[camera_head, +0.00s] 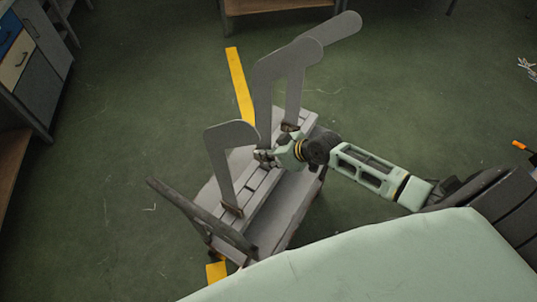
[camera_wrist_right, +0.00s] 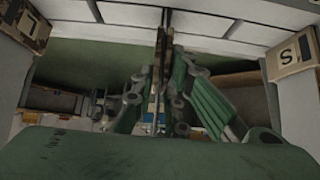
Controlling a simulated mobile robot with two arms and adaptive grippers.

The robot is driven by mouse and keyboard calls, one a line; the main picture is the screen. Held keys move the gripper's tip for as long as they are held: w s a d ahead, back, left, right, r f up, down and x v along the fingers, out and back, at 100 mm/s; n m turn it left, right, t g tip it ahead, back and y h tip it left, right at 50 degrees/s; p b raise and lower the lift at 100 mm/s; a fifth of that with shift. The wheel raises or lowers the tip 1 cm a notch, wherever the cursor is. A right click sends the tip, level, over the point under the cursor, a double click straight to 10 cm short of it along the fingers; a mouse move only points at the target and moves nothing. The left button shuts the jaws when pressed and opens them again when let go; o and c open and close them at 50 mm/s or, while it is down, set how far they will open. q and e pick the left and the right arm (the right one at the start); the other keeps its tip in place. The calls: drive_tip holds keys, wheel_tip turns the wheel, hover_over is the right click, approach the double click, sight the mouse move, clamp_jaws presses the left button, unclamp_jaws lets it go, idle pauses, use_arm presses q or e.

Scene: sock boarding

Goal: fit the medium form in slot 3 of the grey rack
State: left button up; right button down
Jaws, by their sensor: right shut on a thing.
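My right gripper (camera_head: 268,157) is shut on the lower end of a grey, flat, bent-top form (camera_head: 264,90), which stands roughly upright over the middle of the grey rack (camera_head: 262,192). In the right wrist view, the fingers (camera_wrist_right: 163,65) close on the form's thin edge, close to the rack's pale top. Whether its foot is seated in a slot is hidden by the gripper. A second form (camera_head: 222,165) stands nearer on the rack, and a third (camera_head: 345,27) stands at the far end. My left gripper is out of view.
An S tag (camera_wrist_right: 291,52) shows to the right in the wrist view, and another tag (camera_wrist_right: 25,25) to the left. A pale green surface (camera_head: 380,262) fills the lower right of the head view. Cabinets (camera_head: 30,65) stand at left. Green floor around the rack is mostly clear.

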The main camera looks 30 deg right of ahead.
drive_tip(key=shift+f+b, duration=1.7)
drive_tip(key=shift+f, duration=0.25)
drive_tip(key=c, duration=1.7)
unclamp_jaws()
drive_tip(key=shift+o, duration=0.2)
drive_tip(key=shift+s, duration=0.1)
drive_tip(key=v, duration=1.2)
